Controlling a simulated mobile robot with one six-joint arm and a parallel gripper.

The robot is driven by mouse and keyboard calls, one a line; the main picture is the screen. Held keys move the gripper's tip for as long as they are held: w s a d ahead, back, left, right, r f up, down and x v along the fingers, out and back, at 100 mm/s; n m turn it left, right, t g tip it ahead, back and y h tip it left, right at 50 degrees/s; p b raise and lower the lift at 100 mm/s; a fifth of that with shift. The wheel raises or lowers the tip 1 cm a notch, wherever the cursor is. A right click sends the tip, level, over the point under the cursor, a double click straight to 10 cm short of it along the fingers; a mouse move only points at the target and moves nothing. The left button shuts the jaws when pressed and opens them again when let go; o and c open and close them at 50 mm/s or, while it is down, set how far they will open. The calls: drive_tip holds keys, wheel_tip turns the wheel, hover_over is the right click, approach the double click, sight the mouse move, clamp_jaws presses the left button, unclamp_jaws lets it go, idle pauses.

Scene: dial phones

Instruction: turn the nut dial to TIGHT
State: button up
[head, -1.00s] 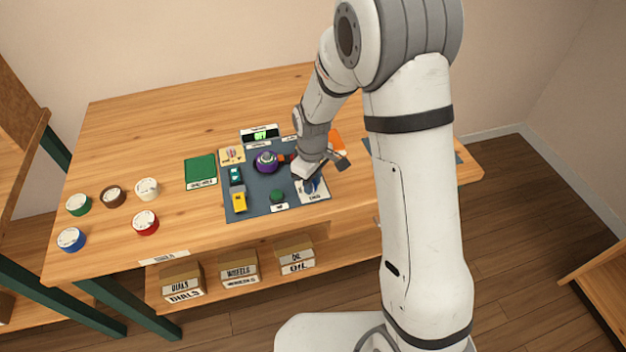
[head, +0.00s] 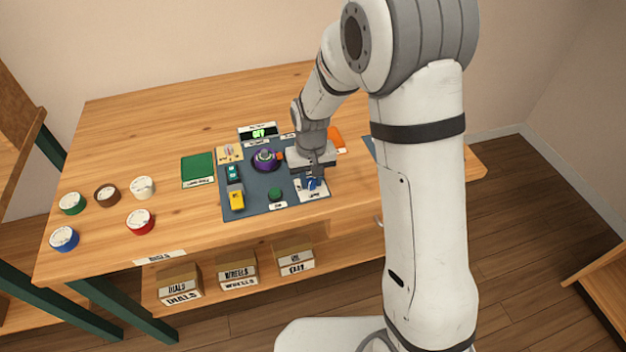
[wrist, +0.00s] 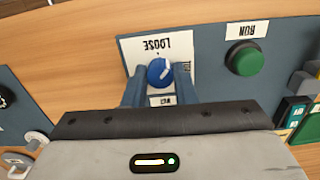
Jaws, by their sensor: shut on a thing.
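The nut dial (wrist: 159,72) is a small blue knob with a white pointer mark, on a white label plate (wrist: 128,48). The word LOOSE reads upside down above it in the wrist view. Another word at the plate's right edge is mostly hidden by a finger. The pointer slants toward the upper right in that view. My gripper (wrist: 160,80) has one blue finger on each side of the dial and is shut on it. In the head view, my gripper (head: 313,180) is down at the panel's front right, over the blue dial.
The dark panel (head: 245,206) also bears a green RUN button (wrist: 246,58), a purple round part (head: 266,159), a yellow block (head: 237,200) and a small green-lit display (head: 258,133). Several coloured dials, one red (head: 140,222), stand apart on the left of the table.

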sight(311, 180)
drive_tip(key=m, duration=0.3)
drive_tip(key=m+b, duration=0.1)
drive_tip(key=m, duration=0.1)
drive_tip(key=shift+w+r+m, duration=0.1)
drive_tip(key=shift+w+m, duration=0.15)
drive_tip(key=shift+m, duration=0.05)
drive_tip(key=shift+r+m+b, duration=0.1)
drive_tip(key=shift+m+b, duration=0.3)
drive_tip(key=shift+m, duration=1.7)
drive_tip(key=shift+a, duration=0.1)
drive_tip(key=o, duration=1)
drive_tip(key=shift+s, duration=0.1)
wheel_tip(311, 180, up, 8)
drive_tip(key=shift+f, duration=0.2)
